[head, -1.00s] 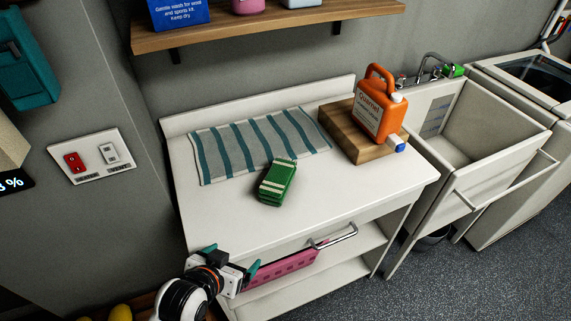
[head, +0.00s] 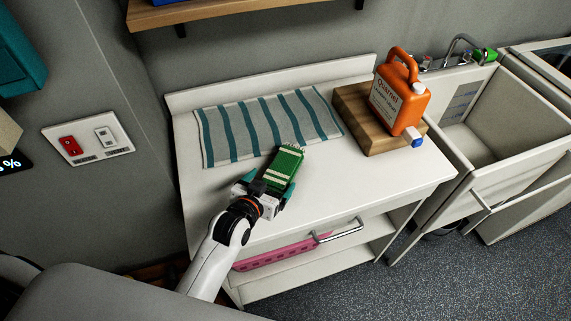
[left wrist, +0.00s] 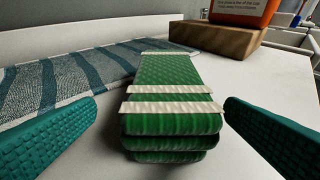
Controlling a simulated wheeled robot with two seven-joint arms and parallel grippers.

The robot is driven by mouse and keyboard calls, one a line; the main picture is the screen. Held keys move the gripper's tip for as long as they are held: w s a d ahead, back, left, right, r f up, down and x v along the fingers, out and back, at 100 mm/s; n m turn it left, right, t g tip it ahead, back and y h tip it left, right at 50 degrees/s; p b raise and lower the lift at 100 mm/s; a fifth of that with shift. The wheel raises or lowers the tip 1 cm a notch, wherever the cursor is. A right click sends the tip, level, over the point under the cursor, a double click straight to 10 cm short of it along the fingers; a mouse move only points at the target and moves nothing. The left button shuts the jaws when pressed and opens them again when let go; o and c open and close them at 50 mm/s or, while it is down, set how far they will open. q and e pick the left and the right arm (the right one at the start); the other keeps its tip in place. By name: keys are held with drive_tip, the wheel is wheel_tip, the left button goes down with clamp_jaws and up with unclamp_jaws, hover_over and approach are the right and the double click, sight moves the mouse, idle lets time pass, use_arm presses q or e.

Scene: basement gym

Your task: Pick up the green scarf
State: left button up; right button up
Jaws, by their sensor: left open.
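The green scarf (head: 284,164) lies folded on the white worktop, with cream stripes across it. Its far end lies at the edge of the striped towel. My left gripper (head: 272,190) is open at the scarf's near end. In the left wrist view the scarf (left wrist: 172,100) sits between the two teal fingers (left wrist: 150,135), with a gap on each side. Its folded layers face the camera. My right gripper is not in view.
A grey towel with teal stripes (head: 225,135) lies flat behind the scarf. An orange jug (head: 398,95) stands on a wooden block (head: 356,108) to the right, beside a sink (head: 500,120). A pink item (head: 275,254) is on the shelf below. The worktop's right front is clear.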

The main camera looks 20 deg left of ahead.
sight(279, 176)
use_arm(q)
drive_tip(key=x, duration=0.2)
drive_tip(key=p+x, duration=0.1)
drive_tip(key=x, duration=0.1)
drive_tip(key=shift+d+r, duration=0.1)
drive_tip(key=shift+d, duration=0.3)
drive_tip(key=shift+w+f, duration=0.25)
drive_tip(key=shift+w, duration=0.15)
drive_tip(key=c, duration=1.1)
